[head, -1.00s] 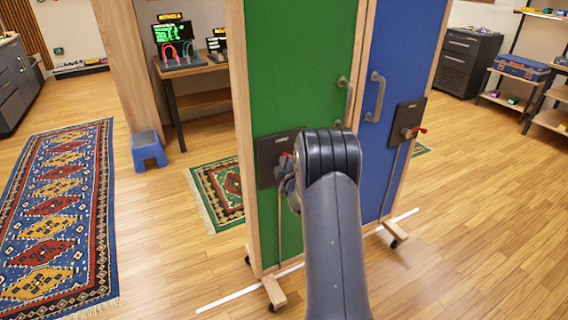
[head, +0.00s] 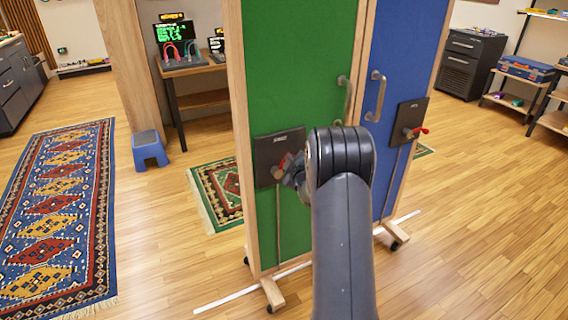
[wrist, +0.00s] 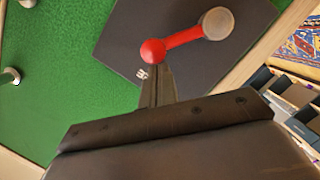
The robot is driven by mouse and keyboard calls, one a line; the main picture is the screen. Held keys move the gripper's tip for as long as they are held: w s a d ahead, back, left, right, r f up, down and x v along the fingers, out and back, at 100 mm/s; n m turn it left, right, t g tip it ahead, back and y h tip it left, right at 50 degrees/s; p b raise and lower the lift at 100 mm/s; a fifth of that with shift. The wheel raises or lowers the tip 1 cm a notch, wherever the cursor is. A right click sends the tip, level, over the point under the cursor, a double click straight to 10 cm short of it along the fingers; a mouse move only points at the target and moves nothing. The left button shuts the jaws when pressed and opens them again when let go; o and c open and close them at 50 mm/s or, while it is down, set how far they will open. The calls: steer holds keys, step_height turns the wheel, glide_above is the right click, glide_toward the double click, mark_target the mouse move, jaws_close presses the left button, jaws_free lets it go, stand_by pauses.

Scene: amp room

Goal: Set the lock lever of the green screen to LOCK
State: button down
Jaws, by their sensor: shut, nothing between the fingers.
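The green screen (head: 290,70) stands upright in front of me. Its dark lock plate (head: 265,158) is partly behind my gripper (head: 291,172) in the head view. In the wrist view the plate (wrist: 120,50) carries a red lock lever (wrist: 184,38) with a round grey pivot (wrist: 218,23) and a red ball knob (wrist: 153,51). The lever runs from the pivot down and left in that picture. My gripper (wrist: 159,68) is shut and empty, its fingertips right at the knob. I cannot tell whether they touch. Small pale lettering beside the fingertips is unreadable.
A blue screen (head: 400,45) with its own plate (head: 411,113) and red lever (head: 420,131) stands to the right. Handles (head: 344,98) are on both screens. Wooden feet (head: 272,292) stick out on the floor.

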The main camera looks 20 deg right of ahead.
steer(key=d+f+m+y+p, duration=0.2)
steer(key=d+f+m, duration=0.2)
steer(key=d+m, duration=0.1)
steer(key=shift+w+d+f+m+g, duration=0.15)
steer(key=shift+d+f+m+g, duration=0.2)
steer(key=shift+d+g, duration=0.1)
stand_by(0.5)
